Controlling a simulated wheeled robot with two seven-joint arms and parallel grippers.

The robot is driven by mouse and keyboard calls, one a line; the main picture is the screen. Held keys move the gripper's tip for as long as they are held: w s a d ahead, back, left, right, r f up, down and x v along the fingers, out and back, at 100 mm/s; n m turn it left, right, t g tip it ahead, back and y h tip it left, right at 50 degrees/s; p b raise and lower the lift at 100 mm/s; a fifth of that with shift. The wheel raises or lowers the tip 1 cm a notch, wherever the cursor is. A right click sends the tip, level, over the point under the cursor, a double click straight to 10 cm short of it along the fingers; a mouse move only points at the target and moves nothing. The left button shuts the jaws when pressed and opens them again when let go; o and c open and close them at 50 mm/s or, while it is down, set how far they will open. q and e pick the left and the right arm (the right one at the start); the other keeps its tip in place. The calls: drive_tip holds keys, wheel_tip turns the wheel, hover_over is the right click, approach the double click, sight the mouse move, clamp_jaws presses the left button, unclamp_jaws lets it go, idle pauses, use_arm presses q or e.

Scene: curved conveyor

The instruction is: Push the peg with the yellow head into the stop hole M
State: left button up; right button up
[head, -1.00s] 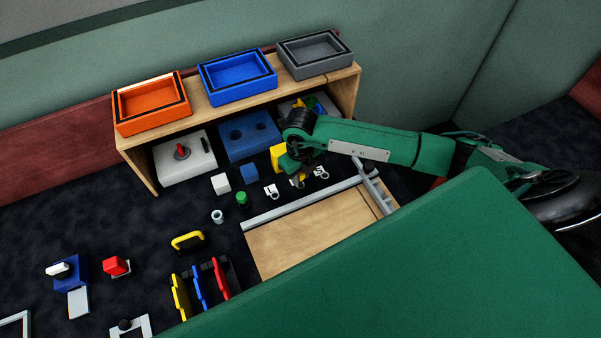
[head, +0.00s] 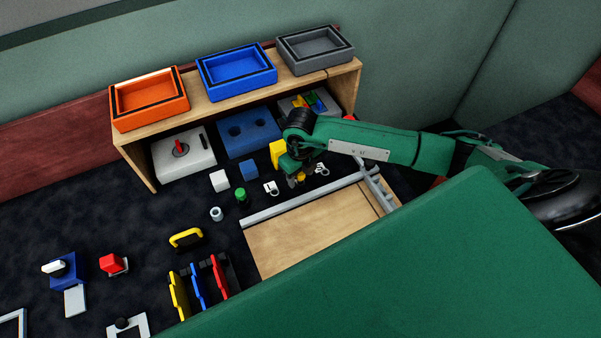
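My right gripper (head: 296,174) reaches in from the right and points down near the floor, in front of the shelf. A small yellow piece (head: 300,178), perhaps the yellow peg head, shows at its fingertips. I cannot tell whether the fingers are closed on it. Small white ring-ended pieces stand on either side, one to the left (head: 271,188) and one to the right (head: 322,169). Their markings are too small to read, and I cannot make out stop hole M. My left gripper is out of view.
A wooden shelf (head: 233,97) carries orange, blue and grey trays on top. A yellow block (head: 277,153) stands just behind the gripper. White and blue cubes and a green cylinder (head: 241,195) stand to the left. A wooden board with a grey rail (head: 290,208) lies in front.

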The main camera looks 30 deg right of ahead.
drive_tip(key=shift+r, duration=0.1)
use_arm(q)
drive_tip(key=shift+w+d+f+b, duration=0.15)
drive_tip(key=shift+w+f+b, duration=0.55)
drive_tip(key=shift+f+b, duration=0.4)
use_arm(e)
wheel_tip(320, 180, up, 14)
drive_tip(key=shift+f, duration=0.2)
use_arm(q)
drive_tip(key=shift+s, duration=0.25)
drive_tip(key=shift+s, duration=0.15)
